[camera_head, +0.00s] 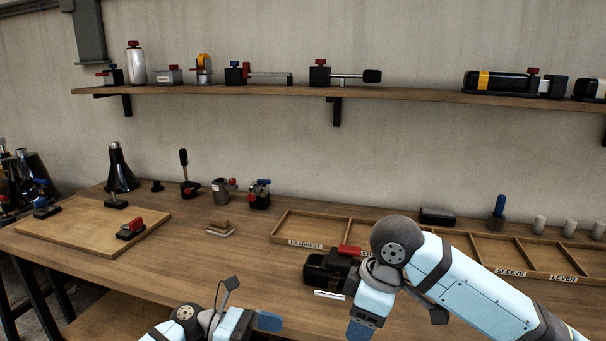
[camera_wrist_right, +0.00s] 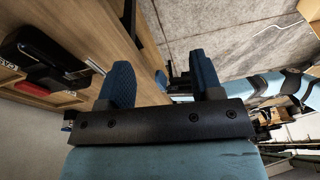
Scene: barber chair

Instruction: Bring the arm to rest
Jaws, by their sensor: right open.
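My right arm comes in from the right in the head view. Its gripper (camera_head: 362,328) hangs over the front of the bench, just below a black block with a red top (camera_head: 322,268). In the right wrist view the two blue fingers of my right gripper (camera_wrist_right: 163,80) stand apart with nothing between them. A black and red part (camera_wrist_right: 50,62) lies off to the left there, apart from the fingers. My left gripper (camera_head: 266,321) shows low in the head view; one blue finger is visible, its other finger is hidden, and much of that arm is cut off by the frame.
A wooden compartment tray (camera_head: 306,244) with labels runs along the bench (camera_head: 258,273), partly behind my right arm. A wooden board (camera_head: 75,230) with small clamps lies at left. A shelf (camera_head: 420,93) of tools hangs above. The bench between board and tray is mostly clear.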

